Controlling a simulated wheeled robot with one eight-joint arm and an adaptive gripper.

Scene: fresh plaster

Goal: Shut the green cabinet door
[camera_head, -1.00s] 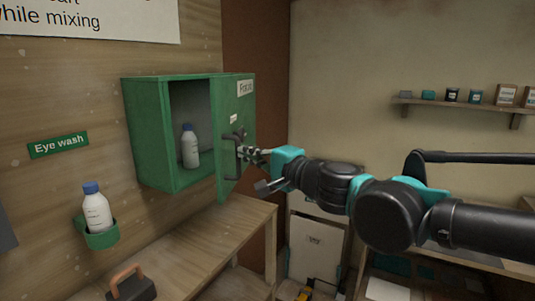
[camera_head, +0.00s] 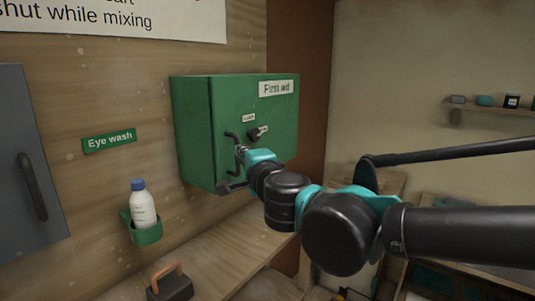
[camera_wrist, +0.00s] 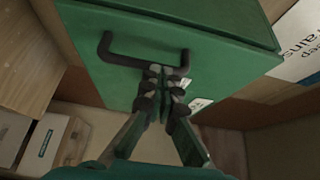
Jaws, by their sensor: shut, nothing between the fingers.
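The green cabinet (camera_head: 192,130) hangs on the wooden wall. Its door (camera_head: 275,115), marked "First aid", lies across the front and looks flush; I cannot tell whether a thin gap is left. The black bar handle (camera_head: 229,140) is on the door's left side and also shows in the wrist view (camera_wrist: 118,57). A dark knob (camera_head: 254,134) sits right of it. My gripper (camera_head: 240,156) is shut and empty, its fingertips (camera_wrist: 166,72) at one end of the handle, close to or touching it. The cabinet's inside is hidden.
A white bottle (camera_head: 143,208) with a blue cap stands in a green holder (camera_head: 147,235) below the "Eye wash" sign (camera_head: 109,140). A grey door (camera_head: 28,165) is at far left. A wooden bench (camera_head: 235,262) with a dark, orange-handled tool (camera_head: 170,287) lies below.

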